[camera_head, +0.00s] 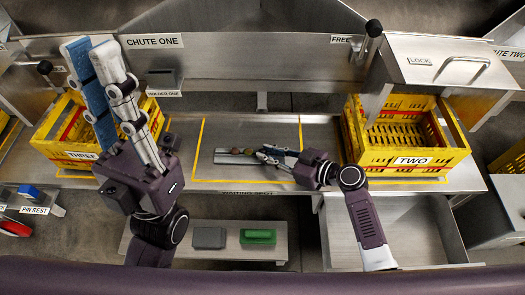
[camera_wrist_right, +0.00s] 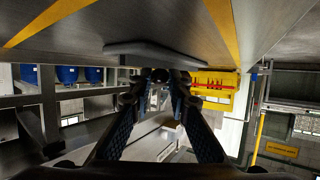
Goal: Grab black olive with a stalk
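Small olives (camera_head: 235,151) lie in a row on a grey strip tray (camera_head: 228,160) inside the yellow outline at the middle of the bench. They are brownish and dark, and too small to tell which one is black with a stalk. My right gripper (camera_head: 267,154) is low over the right part of the tray, beside the olives, and hides some of it. In the right wrist view its two fingers (camera_wrist_right: 160,85) stand apart; a small dark shape shows between the tips, unclear what.
Yellow crates marked THREE (camera_head: 78,155) and TWO (camera_head: 409,160) stand left and right of the outline. Chute one (camera_head: 153,41) is behind. A lower shelf holds a grey block (camera_head: 209,238) and a green block (camera_head: 258,237). Free bench lies left of the tray.

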